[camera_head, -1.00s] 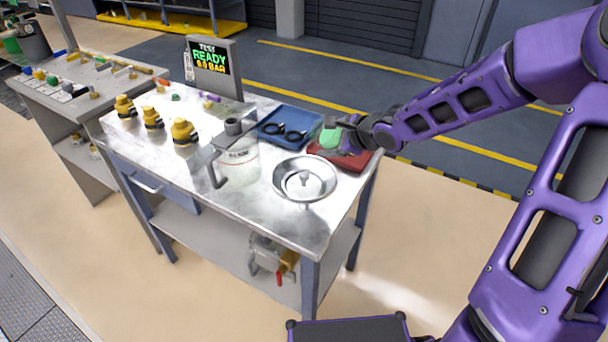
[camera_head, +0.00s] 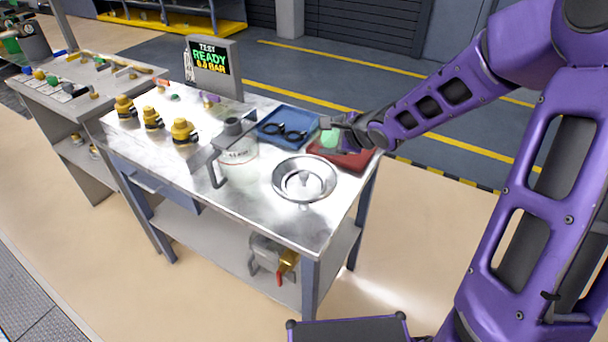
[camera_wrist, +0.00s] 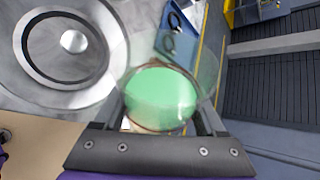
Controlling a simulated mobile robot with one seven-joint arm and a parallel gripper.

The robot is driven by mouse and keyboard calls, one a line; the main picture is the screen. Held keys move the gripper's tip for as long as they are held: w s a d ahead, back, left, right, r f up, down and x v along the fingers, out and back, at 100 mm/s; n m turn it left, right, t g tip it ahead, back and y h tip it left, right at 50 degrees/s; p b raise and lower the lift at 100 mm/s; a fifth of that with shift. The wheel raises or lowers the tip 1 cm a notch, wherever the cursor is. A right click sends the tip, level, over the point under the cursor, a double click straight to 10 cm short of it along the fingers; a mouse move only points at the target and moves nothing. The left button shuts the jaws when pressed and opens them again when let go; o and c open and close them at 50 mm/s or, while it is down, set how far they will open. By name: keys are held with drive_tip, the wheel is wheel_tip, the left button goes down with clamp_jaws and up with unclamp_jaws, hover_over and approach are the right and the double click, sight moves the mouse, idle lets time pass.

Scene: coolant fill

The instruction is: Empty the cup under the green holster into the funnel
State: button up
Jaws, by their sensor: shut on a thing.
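My gripper (camera_head: 338,126) is shut on a clear cup (camera_head: 330,138) that shows green liquid. In the wrist view the cup (camera_wrist: 160,98) sits between the fingers, seen from above, with the green liquid inside it. The round steel funnel (camera_head: 283,191) lies on the bench in front and to the left of the cup in the head view. In the wrist view the funnel (camera_wrist: 20,67) is at the upper left, apart from the cup. The cup appears above the red tray (camera_head: 361,162). I cannot make out the green holster clearly.
A blue tray (camera_head: 267,137) with black rings lies behind the funnel. A clear jug (camera_head: 237,152) with a grey top stands left of the funnel. Several yellow fittings (camera_head: 183,131) and a display (camera_head: 209,60) are farther left. The bench's front part is bare.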

drive_tip(key=shift+r, duration=0.25)
drive_tip(key=shift+w+d+f+n+t+h, duration=0.15)
drive_tip(key=shift+f+n+t+h, duration=0.15)
drive_tip(key=shift+n+h, duration=0.3)
idle(1.0)
drive_tip(key=shift+r+h, duration=0.25)
drive_tip(key=shift+h, duration=0.05)
idle(0.4)
drive_tip(key=shift+n+b, duration=0.3)
drive_tip(key=shift+r+t+b, duration=0.2)
drive_tip(key=shift+t+b, duration=0.2)
drive_tip(key=shift+b, duration=0.3)
drive_tip(key=b, duration=0.4)
drive_tip(key=a+n+h+b, duration=0.1)
drive_tip(key=b, duration=0.3)
drive_tip(key=shift+s+f+t+b, duration=0.25)
drive_tip(key=shift+f+t+b, duration=0.1)
drive_tip(key=shift+f+t, duration=0.05)
drive_tip(key=shift+b, duration=0.4)
drive_tip(key=shift+s+r, duration=0.1)
drive_tip(key=shift+r, duration=0.05)
drive_tip(key=shift+a+h, duration=0.1)
drive_tip(key=shift+h, duration=0.2)
